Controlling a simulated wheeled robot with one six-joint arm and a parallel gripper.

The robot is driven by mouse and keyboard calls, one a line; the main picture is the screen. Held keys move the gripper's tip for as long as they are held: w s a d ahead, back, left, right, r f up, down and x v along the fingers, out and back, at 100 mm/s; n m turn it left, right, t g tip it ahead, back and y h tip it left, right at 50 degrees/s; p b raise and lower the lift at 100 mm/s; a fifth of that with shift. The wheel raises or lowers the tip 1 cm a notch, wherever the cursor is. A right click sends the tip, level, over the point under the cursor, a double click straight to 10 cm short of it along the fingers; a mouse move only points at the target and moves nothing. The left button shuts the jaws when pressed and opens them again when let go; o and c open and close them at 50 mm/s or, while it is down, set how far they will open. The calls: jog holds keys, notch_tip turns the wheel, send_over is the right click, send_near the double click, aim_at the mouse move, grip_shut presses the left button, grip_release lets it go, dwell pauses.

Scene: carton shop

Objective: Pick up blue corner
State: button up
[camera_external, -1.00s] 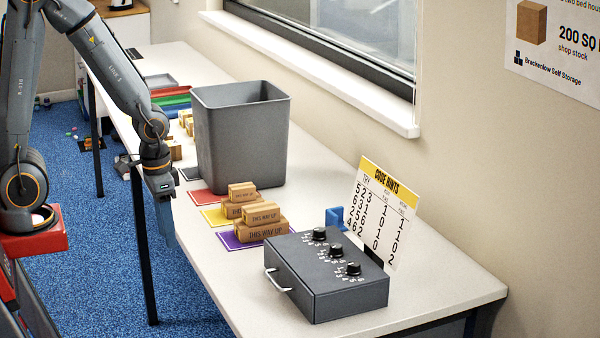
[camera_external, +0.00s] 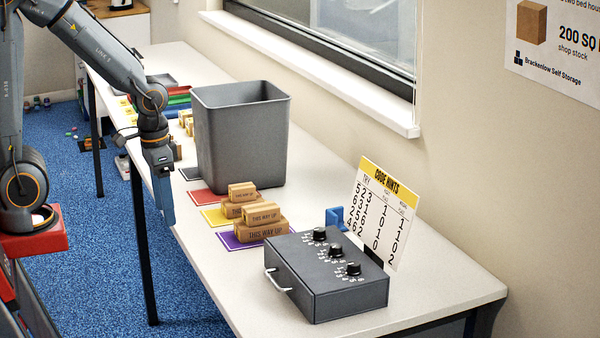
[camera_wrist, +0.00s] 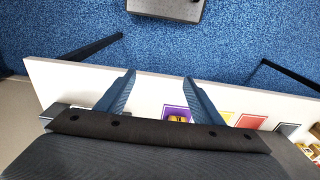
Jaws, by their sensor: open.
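The blue corner (camera_external: 336,217) is a small blue angled piece. It stands on the table behind the grey dial box and to the left of the code hints card. In the external view it is partly hidden by the box. My gripper (camera_external: 167,215) points down near the table's front edge, well to the left of the blue corner. In the wrist view my gripper (camera_wrist: 158,82) shows two blue fingers spread apart with nothing between them. I cannot make out the blue corner in the wrist view.
The grey dial box (camera_external: 335,295) stands before the blue corner, and the code hints card (camera_external: 382,210) leans beside it. Cartons (camera_external: 262,222) sit on coloured mats between my gripper and the corner. A tall grey bin (camera_external: 240,140) stands behind. The table's front right is clear.

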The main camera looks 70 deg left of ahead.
jog(key=w+a+r+t, duration=0.1)
jog(key=w+r+t, duration=0.1)
jog(key=w, duration=1.5)
jog(key=t+p, duration=0.1)
jog(key=t, duration=0.1)
send_near(330, 212)
jog(key=shift+n, duration=0.3)
jog(key=shift+p+x, duration=1.65)
jog(key=shift+x, duration=3.6)
jog(key=c, duration=1.1)
